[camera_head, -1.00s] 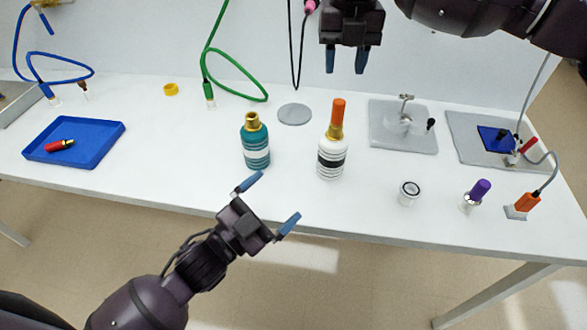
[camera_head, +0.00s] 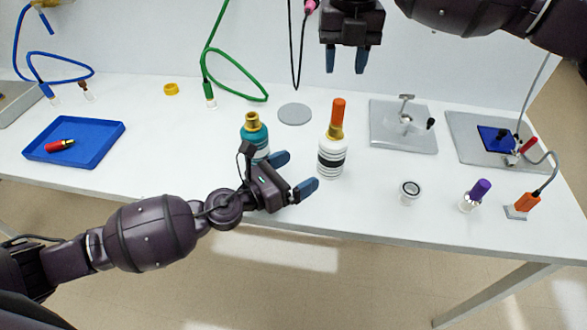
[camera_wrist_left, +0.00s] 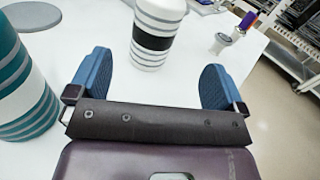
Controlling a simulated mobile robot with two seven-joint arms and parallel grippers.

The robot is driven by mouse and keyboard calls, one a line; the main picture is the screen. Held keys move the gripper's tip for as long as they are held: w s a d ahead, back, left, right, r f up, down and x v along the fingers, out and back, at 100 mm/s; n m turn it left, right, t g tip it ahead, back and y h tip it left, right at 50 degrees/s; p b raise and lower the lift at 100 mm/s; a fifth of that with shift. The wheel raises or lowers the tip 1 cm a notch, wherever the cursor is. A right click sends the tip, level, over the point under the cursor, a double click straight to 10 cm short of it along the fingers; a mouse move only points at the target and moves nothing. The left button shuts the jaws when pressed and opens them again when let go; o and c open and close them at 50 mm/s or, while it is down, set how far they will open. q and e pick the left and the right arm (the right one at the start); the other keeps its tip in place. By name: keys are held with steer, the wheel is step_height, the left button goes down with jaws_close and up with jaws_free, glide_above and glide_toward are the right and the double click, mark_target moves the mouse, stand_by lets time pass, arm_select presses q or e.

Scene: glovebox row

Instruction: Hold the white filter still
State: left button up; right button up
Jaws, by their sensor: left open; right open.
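The white filter (camera_head: 331,160) stands upright on the white table, with black bands, a brass neck and an orange piece on top. In the left wrist view its lower body (camera_wrist_left: 152,38) shows just ahead, between the directions of the two fingers; its top is out of that view. My left gripper (camera_head: 293,174) is open and empty, its blue fingers pointing at the filter from the left, apart from it. My right gripper (camera_head: 346,61) is open and empty, fingers down, above and behind the filter.
A teal filter (camera_head: 253,137) stands close behind my left gripper, partly hidden by it; it also shows in the left wrist view (camera_wrist_left: 22,85). A grey disc (camera_head: 294,114) lies behind. A clear cup (camera_head: 410,192) and a purple-capped vial (camera_head: 475,196) stand to the right.

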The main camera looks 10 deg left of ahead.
mark_target(332, 150)
arm_select(q)
steer(key=shift+w+m, duration=0.35)
steer(key=shift+m, duration=0.15)
steer(key=x, duration=1)
steer(key=shift+w+d, duration=0.15)
steer(key=c, duration=1.1)
steer(key=shift+c, duration=0.2)
